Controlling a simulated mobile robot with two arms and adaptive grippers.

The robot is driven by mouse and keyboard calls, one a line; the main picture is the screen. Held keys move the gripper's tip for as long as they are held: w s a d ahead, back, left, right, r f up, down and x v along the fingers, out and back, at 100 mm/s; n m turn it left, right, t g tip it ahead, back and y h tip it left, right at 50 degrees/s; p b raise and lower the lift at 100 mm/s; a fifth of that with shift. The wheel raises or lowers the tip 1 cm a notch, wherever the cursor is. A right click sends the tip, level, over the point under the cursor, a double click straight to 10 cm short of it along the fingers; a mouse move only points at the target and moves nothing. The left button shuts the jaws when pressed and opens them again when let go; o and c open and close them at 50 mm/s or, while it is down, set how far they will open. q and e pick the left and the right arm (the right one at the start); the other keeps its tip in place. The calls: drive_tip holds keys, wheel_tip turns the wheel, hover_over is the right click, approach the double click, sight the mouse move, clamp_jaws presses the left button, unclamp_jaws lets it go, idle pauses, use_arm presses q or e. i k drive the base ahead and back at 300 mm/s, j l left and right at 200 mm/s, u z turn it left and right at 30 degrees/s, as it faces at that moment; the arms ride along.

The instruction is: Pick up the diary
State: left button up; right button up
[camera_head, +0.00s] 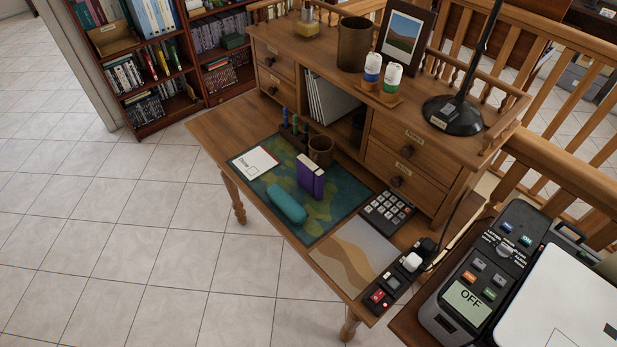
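A small purple book (311,177), which looks like the diary, stands upright on the green and blue patterned desk mat (335,208) on the wooden desk. A teal case (286,204) lies just in front of it to the left. A brown cup (320,151) stands close behind it. No lettering on the purple book can be read. Neither of my grippers shows in the head view.
A white card (254,162) lies on the mat's left part. A calculator (388,210), a tan patterned sheet (354,254) and a power strip (385,289) lie to the right. The hutch (400,150) rises behind. The tiled floor (140,240) in front is clear.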

sight(310, 176)
drive_tip(key=i+j+z, duration=0.15)
drive_tip(key=j, duration=0.35)
drive_tip(key=i+j+z, duration=0.15)
drive_tip(key=j, duration=0.35)
drive_tip(key=j+z, duration=0.2)
drive_tip(key=j, duration=0.3)
